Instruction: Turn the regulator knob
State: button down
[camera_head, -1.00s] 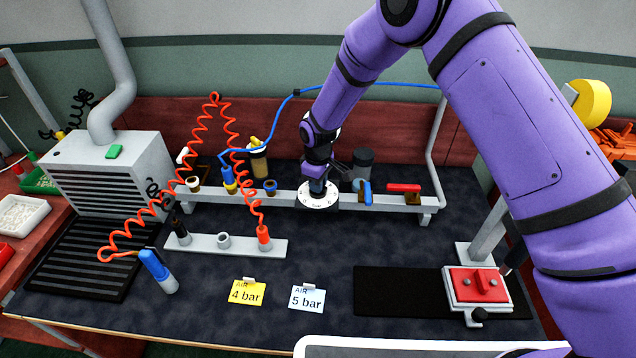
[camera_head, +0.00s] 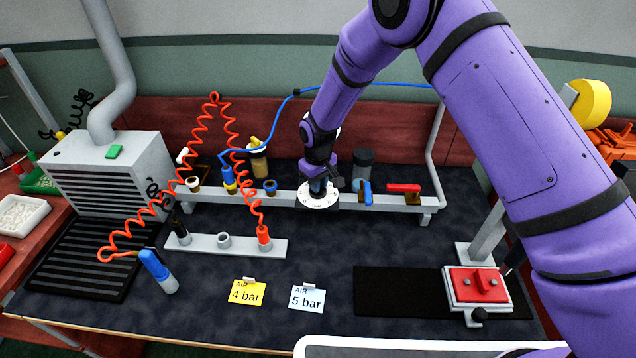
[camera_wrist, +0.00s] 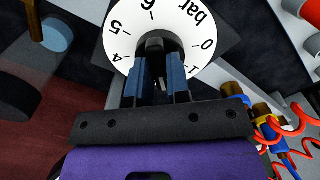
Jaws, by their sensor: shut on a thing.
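The regulator has a round white dial (camera_head: 318,200) with black marks, mounted on the grey rail at the back of the bench. The dark knob (camera_wrist: 155,45) stands at the dial's middle. My gripper (camera_wrist: 160,75) is shut on the knob, its two blue-faced fingers on either side. In the head view my gripper (camera_head: 319,187) is directly above the dial and hides the knob.
A blue-handled valve (camera_head: 366,192) and a red lever (camera_head: 403,188) sit on the rail right of the dial. A coiled red hose (camera_head: 207,130) hangs at left. Two cards, 4 bar (camera_head: 247,293) and 5 bar (camera_head: 307,297), stand in front. The bench between is clear.

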jog(key=c, duration=1.1)
grip_release()
jog(key=shift+r, duration=0.1)
notch_tip(320, 180, up, 11)
jog(key=shift+f, duration=0.2)
